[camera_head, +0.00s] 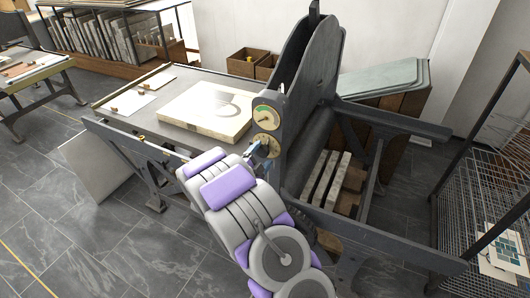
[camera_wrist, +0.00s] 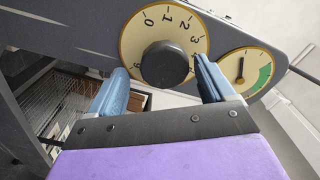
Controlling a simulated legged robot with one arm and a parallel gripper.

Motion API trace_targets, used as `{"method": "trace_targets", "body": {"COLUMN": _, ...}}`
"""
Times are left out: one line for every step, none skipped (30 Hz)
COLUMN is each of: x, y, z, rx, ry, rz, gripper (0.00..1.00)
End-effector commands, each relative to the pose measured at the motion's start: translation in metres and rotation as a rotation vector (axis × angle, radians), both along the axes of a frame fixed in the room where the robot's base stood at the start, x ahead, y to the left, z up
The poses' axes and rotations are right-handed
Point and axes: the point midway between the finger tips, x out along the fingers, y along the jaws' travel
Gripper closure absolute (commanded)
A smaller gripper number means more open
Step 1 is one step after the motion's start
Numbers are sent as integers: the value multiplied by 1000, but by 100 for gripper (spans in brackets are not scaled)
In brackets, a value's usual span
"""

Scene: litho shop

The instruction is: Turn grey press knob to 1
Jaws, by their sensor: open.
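The press knob (camera_wrist: 165,64) is dark grey and round, on a cream dial (camera_wrist: 134,40) with 0, 1, 2 and 3 along its upper arc in the wrist view. A pointer mark on the knob cannot be made out. My gripper (camera_wrist: 160,68) is open, with one blue finger at the left of the knob and the other at the right. The right finger overlaps the dial's edge; contact with the knob cannot be told. In the head view the dial (camera_head: 265,143) is on the press side, partly hidden by my gripper (camera_head: 259,152).
A gauge (camera_wrist: 243,68) with a green band sits beside the dial; it also shows above it in the head view (camera_head: 266,117). The press bed (camera_head: 178,83) carries a pale stone slab (camera_head: 206,113). A wire rack (camera_head: 485,190) stands at the right. The floor at left is mostly clear.

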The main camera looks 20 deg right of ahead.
Motion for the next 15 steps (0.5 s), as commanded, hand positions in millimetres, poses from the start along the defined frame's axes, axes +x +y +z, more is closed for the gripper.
{"method": "trace_targets", "body": {"x": 4, "y": -5, "z": 0, "rx": -1, "ry": -1, "rz": -1, "gripper": 18}}
{"method": "trace_targets", "body": {"x": 7, "y": -7, "z": 0, "rx": -2, "ry": -2, "rz": -1, "gripper": 18}}
{"method": "trace_targets", "body": {"x": 10, "y": -10, "z": 1, "rx": -3, "ry": -3, "rz": -1, "gripper": 18}}
{"method": "trace_targets", "body": {"x": 12, "y": -12, "z": 1, "rx": -3, "ry": -5, "rz": -1, "gripper": 18}}
{"method": "trace_targets", "body": {"x": 13, "y": -14, "z": 1, "rx": -3, "ry": -5, "rz": 0, "gripper": 18}}
{"method": "trace_targets", "body": {"x": 15, "y": -17, "z": 1, "rx": -2, "ry": -6, "rz": 1, "gripper": 18}}
{"method": "trace_targets", "body": {"x": 16, "y": -20, "z": 1, "rx": -2, "ry": -5, "rz": 0, "gripper": 18}}
{"method": "trace_targets", "body": {"x": 17, "y": -22, "z": 1, "rx": -1, "ry": -5, "rz": 0, "gripper": 18}}
{"method": "trace_targets", "body": {"x": 18, "y": -23, "z": 1, "rx": -1, "ry": -4, "rz": 1, "gripper": 18}}
{"method": "trace_targets", "body": {"x": 19, "y": -24, "z": 1, "rx": 0, "ry": -4, "rz": 1, "gripper": 18}}
{"method": "trace_targets", "body": {"x": 19, "y": -26, "z": 1, "rx": 0, "ry": -3, "rz": 1, "gripper": 18}}
{"method": "trace_targets", "body": {"x": 19, "y": -27, "z": 0, "rx": 2, "ry": -3, "rz": 1, "gripper": 18}}
{"method": "trace_targets", "body": {"x": 19, "y": -28, "z": 0, "rx": 3, "ry": -3, "rz": 1, "gripper": 18}}
{"method": "trace_targets", "body": {"x": 19, "y": -29, "z": 0, "rx": 4, "ry": -2, "rz": 0, "gripper": 18}}
{"method": "trace_targets", "body": {"x": 19, "y": -29, "z": 0, "rx": 4, "ry": -2, "rz": 0, "gripper": 18}}
